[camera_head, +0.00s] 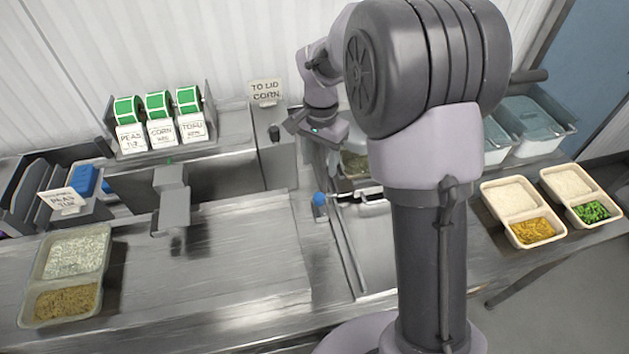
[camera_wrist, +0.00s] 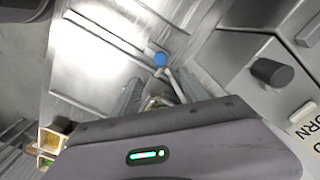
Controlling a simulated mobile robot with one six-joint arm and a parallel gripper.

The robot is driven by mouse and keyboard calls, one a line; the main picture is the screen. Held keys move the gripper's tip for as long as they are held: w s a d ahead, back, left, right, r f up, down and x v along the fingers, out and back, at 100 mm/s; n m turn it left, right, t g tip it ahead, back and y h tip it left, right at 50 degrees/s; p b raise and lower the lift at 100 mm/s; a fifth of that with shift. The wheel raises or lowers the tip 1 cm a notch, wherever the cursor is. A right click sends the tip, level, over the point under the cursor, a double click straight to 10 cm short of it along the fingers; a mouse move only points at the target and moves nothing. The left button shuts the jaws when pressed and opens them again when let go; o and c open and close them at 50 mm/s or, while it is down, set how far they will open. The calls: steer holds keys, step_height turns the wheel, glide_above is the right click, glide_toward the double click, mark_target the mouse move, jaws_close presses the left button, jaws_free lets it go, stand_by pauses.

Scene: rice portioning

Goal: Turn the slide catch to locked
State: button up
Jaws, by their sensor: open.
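Two parts could be the slide catch, and I cannot tell which is it. One is a dark round knob (camera_head: 274,133) on the side of a grey metal housing (camera_head: 268,160); the knob also shows at right in the wrist view (camera_wrist: 272,72). The other is a blue ball (camera_head: 320,198) on a thin metal rod, which lies just beyond my fingertips in the wrist view (camera_wrist: 161,60). My gripper (camera_wrist: 158,88) is open, its two fingers apart, with the rod showing between them. In the head view my fingertips are partly hidden by my arm.
A sign reading "TO LID CORN" (camera_head: 265,92) stands on the housing. A filled two-part tray (camera_head: 108,236) sits at left, and two more trays (camera_head: 535,243) (camera_head: 617,208) at right. Label rolls (camera_head: 158,104) stand behind. The steel counter (camera_head: 250,260) in the middle is clear.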

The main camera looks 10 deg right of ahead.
mark_target(319, 196)
step_height(319, 196, down, 13)
steer(key=b, duration=0.2)
steer(key=shift+f+b, duration=0.15)
steer(key=shift+b, duration=0.2)
jaws_close()
